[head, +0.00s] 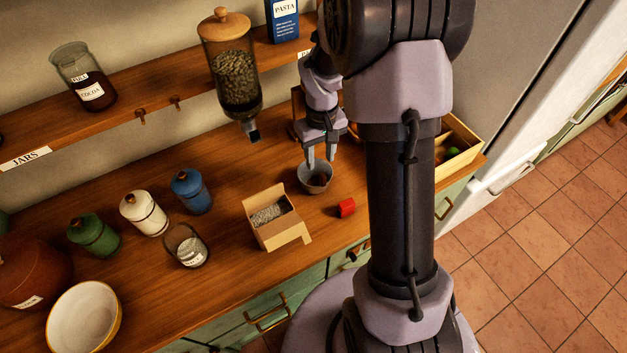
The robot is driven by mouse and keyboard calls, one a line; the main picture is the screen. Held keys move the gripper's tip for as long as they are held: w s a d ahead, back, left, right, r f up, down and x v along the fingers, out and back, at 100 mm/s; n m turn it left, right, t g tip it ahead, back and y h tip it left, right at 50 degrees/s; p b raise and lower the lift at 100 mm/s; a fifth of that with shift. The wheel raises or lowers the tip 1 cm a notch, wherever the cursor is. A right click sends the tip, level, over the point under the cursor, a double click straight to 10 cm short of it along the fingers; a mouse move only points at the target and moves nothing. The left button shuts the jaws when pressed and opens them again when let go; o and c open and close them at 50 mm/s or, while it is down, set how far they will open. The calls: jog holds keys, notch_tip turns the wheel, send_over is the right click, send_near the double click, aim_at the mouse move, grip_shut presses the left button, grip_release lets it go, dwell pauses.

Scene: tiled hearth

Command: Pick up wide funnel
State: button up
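The wide funnel appears to be the small grey, round-mouthed vessel (316,185) on the wooden counter, right of the open cardboard box. Its mouth faces up and looks dark inside; its lower part is hard to make out. My gripper (320,161) points down right over it. The two fingers are apart with a gap between them, and their tips are at or just above the funnel's rim. I cannot tell whether they touch it.
A glass dispenser (236,85) hangs from the shelf behind. A wooden crate (462,161) is at the right. Canisters and a bowl (84,318) fill the left.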

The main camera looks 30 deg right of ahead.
aim_at(321, 174)
jog(key=f, duration=0.2)
jog(key=f+b, duration=0.1)
jog(key=f, duration=0.1)
jog(key=f+b, duration=0.1)
jog(key=f, duration=0.2)
jog(key=shift+s+d, duration=0.1)
jog(key=shift+s, duration=0.15)
jog(key=shift+r, duration=0.1)
jog(key=shift+c, duration=0.2)
grip_shut()
dwell(0.7)
